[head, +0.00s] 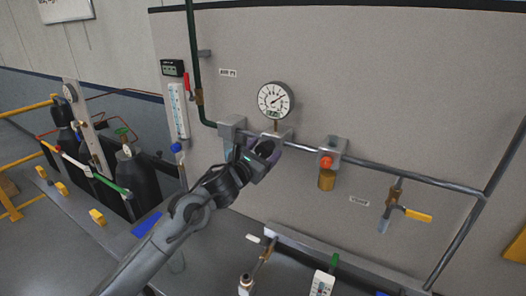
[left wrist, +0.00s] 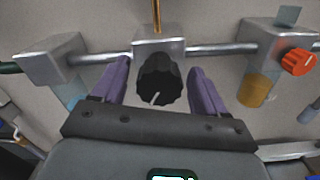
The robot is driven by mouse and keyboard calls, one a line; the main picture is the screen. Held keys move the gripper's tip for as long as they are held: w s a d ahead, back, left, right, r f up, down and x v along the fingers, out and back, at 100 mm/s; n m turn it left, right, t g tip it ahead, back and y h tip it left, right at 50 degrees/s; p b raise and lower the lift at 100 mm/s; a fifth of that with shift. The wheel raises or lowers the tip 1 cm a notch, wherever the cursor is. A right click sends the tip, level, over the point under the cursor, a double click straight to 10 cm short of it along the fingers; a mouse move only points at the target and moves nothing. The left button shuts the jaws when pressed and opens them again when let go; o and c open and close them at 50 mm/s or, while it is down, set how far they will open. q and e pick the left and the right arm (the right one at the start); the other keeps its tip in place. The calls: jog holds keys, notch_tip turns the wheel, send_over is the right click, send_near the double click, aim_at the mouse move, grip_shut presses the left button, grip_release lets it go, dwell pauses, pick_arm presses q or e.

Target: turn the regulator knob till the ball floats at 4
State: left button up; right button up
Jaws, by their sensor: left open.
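The black ribbed regulator knob (left wrist: 158,82) sits on the front of a metal block in the left wrist view, with a pale pointer line low on its face. My left gripper (head: 264,158) is at the regulator below the round gauge (head: 275,100). Its two purple fingers stand open on either side of the knob, with a visible gap on each side. In the head view the gripper mostly hides the knob. The upright flowmeter tube (head: 178,110) is on the wall at left; the ball's height is too small to read. My right gripper is not in view.
A metal pipe (head: 375,166) runs along the wall through the blocks. Right of the regulator is a block with a red knob (head: 326,162) and a brass cup (head: 327,180). A yellow-handled valve (head: 418,215) hangs farther right. Dark cylinders (head: 138,178) stand at left.

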pick_arm(q)
jog(key=shift+c, duration=0.3)
jog(key=c, duration=1)
jog(key=shift+r+n, duration=0.1)
jog(key=shift+n, duration=0.2)
